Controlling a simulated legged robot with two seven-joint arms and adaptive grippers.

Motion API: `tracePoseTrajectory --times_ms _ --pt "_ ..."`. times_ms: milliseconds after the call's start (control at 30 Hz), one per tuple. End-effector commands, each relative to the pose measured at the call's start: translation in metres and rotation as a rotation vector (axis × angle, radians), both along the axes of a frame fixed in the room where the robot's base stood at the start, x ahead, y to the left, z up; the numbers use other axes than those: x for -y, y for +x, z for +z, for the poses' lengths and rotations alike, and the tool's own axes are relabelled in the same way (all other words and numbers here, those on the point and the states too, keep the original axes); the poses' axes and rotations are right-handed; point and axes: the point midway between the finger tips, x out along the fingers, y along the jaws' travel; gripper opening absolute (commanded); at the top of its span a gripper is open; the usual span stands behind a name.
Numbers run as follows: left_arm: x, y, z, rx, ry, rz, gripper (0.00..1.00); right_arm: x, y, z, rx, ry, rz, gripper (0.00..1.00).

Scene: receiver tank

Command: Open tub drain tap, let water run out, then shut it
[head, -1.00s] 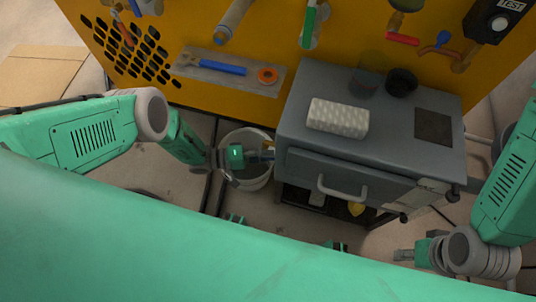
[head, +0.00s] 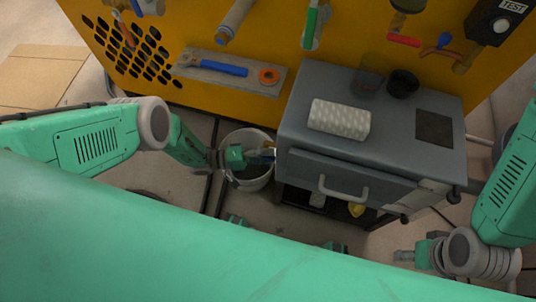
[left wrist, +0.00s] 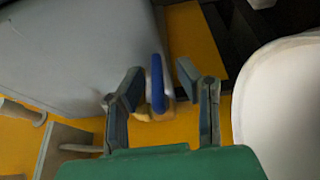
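The tap shows in the left wrist view as a blue lever (left wrist: 157,84) over a brass-coloured body (left wrist: 148,112). In the head view only a small blue and brass bit (head: 264,154) shows, between the white bucket (head: 266,181) and the grey cabinet (head: 375,145). My left gripper (left wrist: 157,85) is open, with one finger on each side of the lever and gaps visible; it also shows over the bucket in the head view (head: 256,156). No water is visible. My right gripper (head: 403,256) is low at the right, away from the tap; its opening is unclear.
A yellow panel (head: 170,60) stands behind, with a tool tray (head: 190,68), hoses and valves. A white textured block (head: 340,118) and a dark cup (head: 402,82) stand on the cabinet. In the left wrist view, the bucket rim (left wrist: 245,75) is close to the right finger.

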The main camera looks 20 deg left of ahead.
Motion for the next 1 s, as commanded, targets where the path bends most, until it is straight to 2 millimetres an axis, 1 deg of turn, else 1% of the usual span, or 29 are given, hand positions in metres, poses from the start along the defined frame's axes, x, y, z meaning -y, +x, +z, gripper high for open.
tracePoseTrajectory --times_ms 67,167,267,500,700,833,1000 --pt "-0.002 -0.001 0.0 0.0 0.0 0.0 0.29 0.0 -0.001 0.001 0.002 0.0 0.0 0.4" --pt "-0.011 -0.004 0.0 0.0 0.001 0.0 0.29 0.0 -0.001 0.001 0.002 0.0 0.0 0.4" --pt "-0.028 -0.01 -0.001 -0.002 0.002 0.002 0.29 0.0 -0.001 0.001 0.002 0.0 0.0 0.4" --pt "-0.076 -0.028 -0.003 -0.002 0.002 0.002 0.29 0.0 -0.001 0.001 0.002 0.0 0.0 0.4" --pt "-0.104 -0.039 -0.004 -0.002 0.002 0.001 0.29 0.0 -0.001 0.001 0.003 0.0 0.0 0.4" --pt "-0.112 -0.041 -0.003 -0.001 0.0 0.001 0.29 0.0 -0.001 0.001 0.002 0.0 0.0 0.4" --pt "-0.114 -0.042 -0.003 -0.001 -0.001 0.0 0.29 0.0 -0.001 0.001 0.002 0.0 0.0 0.4"
